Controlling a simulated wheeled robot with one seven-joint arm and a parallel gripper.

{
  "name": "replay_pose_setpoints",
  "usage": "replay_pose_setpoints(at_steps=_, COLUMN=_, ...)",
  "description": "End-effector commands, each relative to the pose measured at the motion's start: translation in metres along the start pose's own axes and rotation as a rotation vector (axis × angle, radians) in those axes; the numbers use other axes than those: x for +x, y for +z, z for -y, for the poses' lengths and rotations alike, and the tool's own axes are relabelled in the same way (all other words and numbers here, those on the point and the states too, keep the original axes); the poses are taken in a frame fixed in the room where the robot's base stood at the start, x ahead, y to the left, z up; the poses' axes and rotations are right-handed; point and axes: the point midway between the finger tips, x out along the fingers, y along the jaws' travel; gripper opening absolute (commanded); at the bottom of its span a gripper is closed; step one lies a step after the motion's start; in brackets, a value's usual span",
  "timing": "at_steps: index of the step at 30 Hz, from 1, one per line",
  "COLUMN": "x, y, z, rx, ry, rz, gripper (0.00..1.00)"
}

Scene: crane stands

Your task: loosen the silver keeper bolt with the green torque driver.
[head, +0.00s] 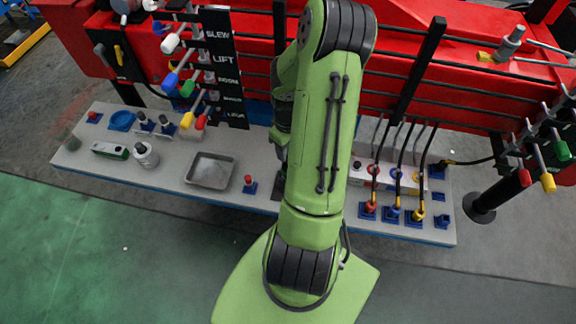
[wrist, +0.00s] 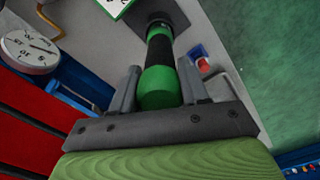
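The green torque driver (wrist: 160,84) has a green end, a black grip band and a green collar. In the wrist view it stands on a dark square base (wrist: 147,19). My gripper (wrist: 160,75) has one finger on each side of the driver's near green end. I cannot tell whether the fingers press on it or leave a small gap. In the head view my green arm hides the gripper and the driver. I cannot pick out the silver keeper bolt in either view.
Hoses with coloured fittings stand at right. Lever banks hang at left and right. A dial gauge (wrist: 30,51) shows in the wrist view.

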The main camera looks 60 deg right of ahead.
Motion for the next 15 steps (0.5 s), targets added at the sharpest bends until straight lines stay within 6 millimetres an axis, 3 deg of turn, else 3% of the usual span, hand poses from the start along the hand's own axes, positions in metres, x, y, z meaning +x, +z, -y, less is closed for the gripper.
replay_pose_setpoints(at_steps=3, x=0.0, y=0.0, z=0.0, rx=0.0, ry=0.001, rz=-0.001, gripper=0.0)
replay_pose_setpoints(at_steps=15, x=-0.018, y=-0.001, z=-0.001, rx=0.0, ry=0.003, rz=-0.002, gripper=0.0)
